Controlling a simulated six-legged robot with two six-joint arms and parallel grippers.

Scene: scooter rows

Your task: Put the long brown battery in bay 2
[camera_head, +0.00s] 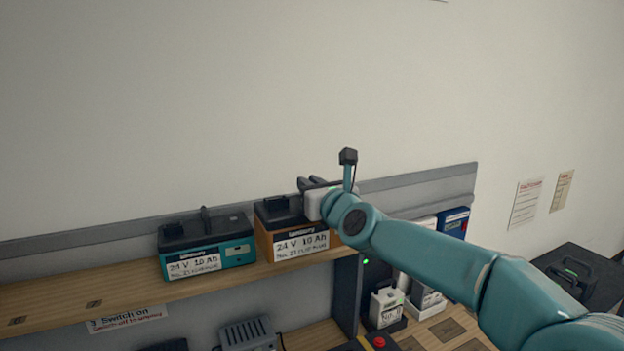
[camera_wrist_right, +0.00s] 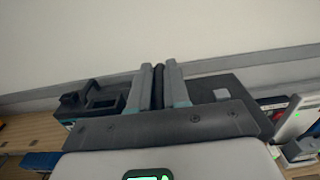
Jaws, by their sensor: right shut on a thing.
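A brown battery (camera_head: 266,242) with a black top and a white "24 V 10 Ah" label stands on the upper wooden shelf, at the middle of the head view. My right gripper (camera_head: 308,186) is over its top. In the right wrist view my right gripper (camera_wrist_right: 159,88) is shut on a dark upright bar, which looks like the battery's handle. My left gripper is not in view. I cannot make out a number for bay 2.
A teal battery (camera_head: 208,250) with a similar label stands close to the left of the brown one. The wooden shelf (camera_head: 110,285) is bare farther left, with small number marks. Below are a grey unit (camera_head: 246,335) and a white boxed item (camera_head: 386,306). The wall is behind.

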